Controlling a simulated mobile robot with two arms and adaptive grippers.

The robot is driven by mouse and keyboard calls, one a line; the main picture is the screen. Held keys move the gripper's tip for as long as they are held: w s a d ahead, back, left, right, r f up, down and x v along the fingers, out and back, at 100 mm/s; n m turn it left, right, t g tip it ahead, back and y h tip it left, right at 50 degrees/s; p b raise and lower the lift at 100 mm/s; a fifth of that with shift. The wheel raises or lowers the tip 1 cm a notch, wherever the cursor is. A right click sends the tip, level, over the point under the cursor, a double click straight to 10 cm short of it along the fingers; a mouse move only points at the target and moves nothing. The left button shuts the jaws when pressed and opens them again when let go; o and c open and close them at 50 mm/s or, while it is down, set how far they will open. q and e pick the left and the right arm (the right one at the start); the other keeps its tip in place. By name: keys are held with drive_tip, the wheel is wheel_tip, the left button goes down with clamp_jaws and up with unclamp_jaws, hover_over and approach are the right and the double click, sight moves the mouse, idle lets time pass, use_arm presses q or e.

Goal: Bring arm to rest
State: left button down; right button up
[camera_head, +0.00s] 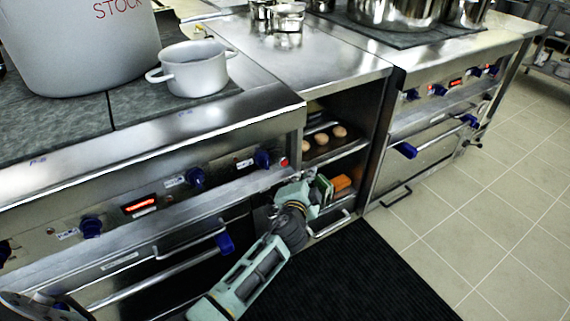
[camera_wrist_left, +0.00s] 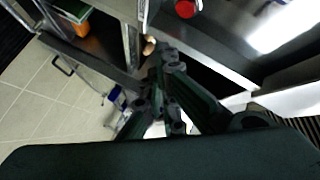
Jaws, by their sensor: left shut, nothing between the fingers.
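My left gripper (camera_head: 325,188) is at the front of the open cabinet between the two stoves, low beside the left stove's corner. Its arm reaches up from the bottom of the head view. In the left wrist view, the dark fingers of the left gripper (camera_wrist_left: 158,65) come together and hold nothing. The cabinet front and a red button (camera_wrist_left: 186,8) show beyond them. Whether the gripper touches the cabinet cannot be told. My right gripper is not in view.
The left stove (camera_head: 200,140) bears a white pot (camera_head: 194,70) and a large stockpot (camera_head: 80,45). Round brown items (camera_head: 322,139) and an orange item (camera_head: 341,183) lie on the cabinet's shelves. The black mat (camera_head: 350,275) and tiled floor (camera_head: 480,220) are clear.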

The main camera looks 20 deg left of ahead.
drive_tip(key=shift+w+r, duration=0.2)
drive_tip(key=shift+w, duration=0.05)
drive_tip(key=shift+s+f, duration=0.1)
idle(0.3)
